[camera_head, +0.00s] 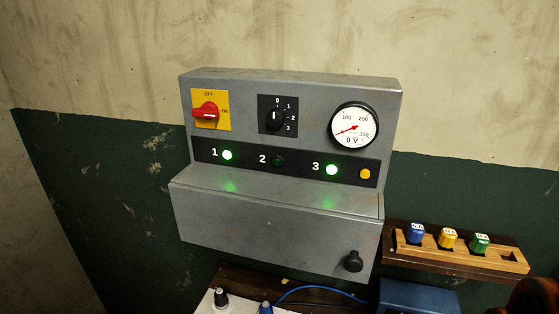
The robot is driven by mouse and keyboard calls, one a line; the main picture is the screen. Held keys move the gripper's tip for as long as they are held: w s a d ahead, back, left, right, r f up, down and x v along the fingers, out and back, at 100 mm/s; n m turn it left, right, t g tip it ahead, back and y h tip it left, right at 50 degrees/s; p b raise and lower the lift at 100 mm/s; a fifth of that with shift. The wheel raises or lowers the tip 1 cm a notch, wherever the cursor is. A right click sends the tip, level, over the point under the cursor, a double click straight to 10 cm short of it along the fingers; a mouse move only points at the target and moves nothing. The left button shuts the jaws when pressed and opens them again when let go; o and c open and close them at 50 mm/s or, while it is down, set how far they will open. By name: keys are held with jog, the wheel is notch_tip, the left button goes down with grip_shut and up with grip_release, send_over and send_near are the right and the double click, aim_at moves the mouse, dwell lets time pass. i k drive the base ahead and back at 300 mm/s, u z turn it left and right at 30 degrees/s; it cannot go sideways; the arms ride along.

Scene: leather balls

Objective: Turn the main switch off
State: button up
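The main switch is a red rotary handle (206,112) on a yellow plate (223,97) at the upper left of a grey control box (310,95). The plate reads OFF at the top and ON at the right. The handle lies about level, in line with the ON mark. My gripper does not show clearly in this view.
The box also carries a black selector knob (276,117), a gauge (353,127), lit green lamps 1 (227,155) and 3 (331,170), and a yellow button (365,174). A wooden rack (460,259) holds coloured plugs at right. A dark shape at bottom right is unclear.

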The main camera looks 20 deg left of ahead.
aim_at(208, 111)
jog(key=z, duration=0.15)
jog(key=k, duration=0.4)
jog(key=u, duration=0.85)
jog(key=i, duration=0.35)
jog(key=u, duration=0.3)
